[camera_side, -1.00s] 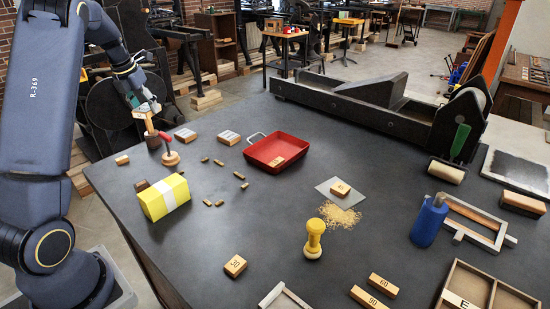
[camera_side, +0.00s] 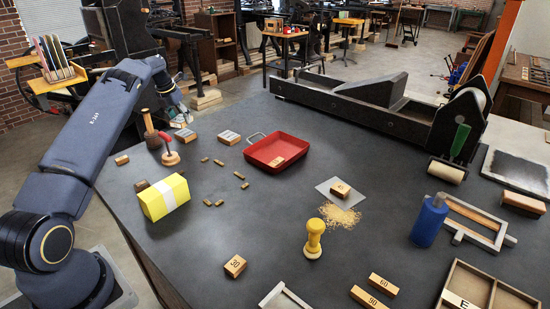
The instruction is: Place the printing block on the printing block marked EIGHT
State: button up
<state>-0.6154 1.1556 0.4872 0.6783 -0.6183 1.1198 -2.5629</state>
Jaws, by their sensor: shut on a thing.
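My gripper (camera_side: 180,116) is at the far left of the table in the side view, low and just behind a wooden block with a white printed label (camera_side: 185,135). It is shut on a small printing block, which is mostly hidden at the fingers. A second white-labelled block (camera_side: 229,137) lies to the right, flat on the table. The lettering on both is too small to read, so I cannot tell which is marked EIGHT. I cannot tell whether the held block touches the block in front of it.
A red tray (camera_side: 277,151) is to the right. A yellow packet (camera_side: 164,197) and several small wooden pieces lie nearer.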

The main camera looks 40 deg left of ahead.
aim_at(184, 133)
jog(key=shift+w+a+f, duration=0.15)
jog(key=shift+w+f, duration=0.1)
jog(key=shift+f, duration=0.15)
jog(key=shift+s+x, duration=0.15)
jog(key=shift+x, duration=0.6)
jog(key=shift+s+x, duration=0.15)
jog(key=shift+x, duration=0.6)
jog(key=shift+f, duration=0.15)
jog(key=shift+f, duration=0.15)
jog(key=o, duration=1.2)
